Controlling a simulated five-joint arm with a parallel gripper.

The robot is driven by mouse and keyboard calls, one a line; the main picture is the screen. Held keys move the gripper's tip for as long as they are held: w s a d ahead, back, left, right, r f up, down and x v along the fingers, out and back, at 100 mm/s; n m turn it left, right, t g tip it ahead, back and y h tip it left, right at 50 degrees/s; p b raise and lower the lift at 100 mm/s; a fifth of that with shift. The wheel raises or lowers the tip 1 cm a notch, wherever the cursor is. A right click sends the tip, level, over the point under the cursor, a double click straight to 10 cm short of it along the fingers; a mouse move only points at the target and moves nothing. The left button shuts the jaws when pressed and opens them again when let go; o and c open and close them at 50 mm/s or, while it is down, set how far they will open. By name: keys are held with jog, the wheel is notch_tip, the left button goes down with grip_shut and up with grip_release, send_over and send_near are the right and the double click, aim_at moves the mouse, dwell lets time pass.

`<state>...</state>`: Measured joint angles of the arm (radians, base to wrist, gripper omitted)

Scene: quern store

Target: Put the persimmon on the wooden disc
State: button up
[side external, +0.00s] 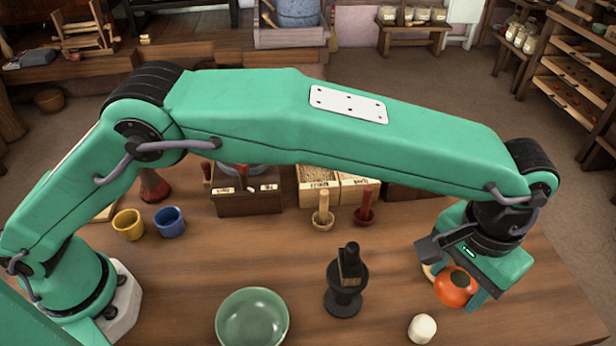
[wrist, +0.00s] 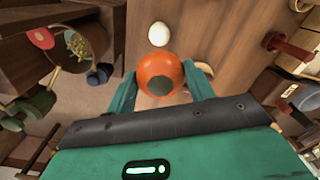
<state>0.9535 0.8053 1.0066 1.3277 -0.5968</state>
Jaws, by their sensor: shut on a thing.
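The orange persimmon (side external: 455,288) is between the green fingers of my gripper (side external: 458,293) at the right of the table. In the wrist view my gripper (wrist: 158,76) is shut on the persimmon (wrist: 157,68), with its dark calyx facing the camera. A pale tan, rounded edge, probably the wooden disc (side external: 428,272), shows just left of the gripper; most of it is hidden behind the gripper and fruit. A similar tan edge shows beside the right finger in the wrist view (wrist: 206,68). I cannot tell how high the persimmon is above the table.
A small white rounded object (side external: 422,328) stands in front of the gripper. A black stand (side external: 346,285) and a green bowl (side external: 252,320) are to the left. Yellow (side external: 129,225) and blue (side external: 170,222) cups stand farther left. Boxes (side external: 247,194) line the back.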

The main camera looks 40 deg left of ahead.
jog(key=w+a+f, duration=0.2)
jog(key=w+f, duration=0.4)
jog(key=w, duration=0.4)
jog(key=shift+a, duration=0.15)
jog(key=shift+f, duration=0.1)
jog(key=shift+s+f, duration=0.1)
jog(key=shift+f, duration=1.85)
jog(key=shift+f, duration=0.1)
jog(key=o, duration=1)
jog(key=shift+f, duration=0.1)
notch_tip(320, 180, up, 12)
jog(key=shift+r, duration=0.2)
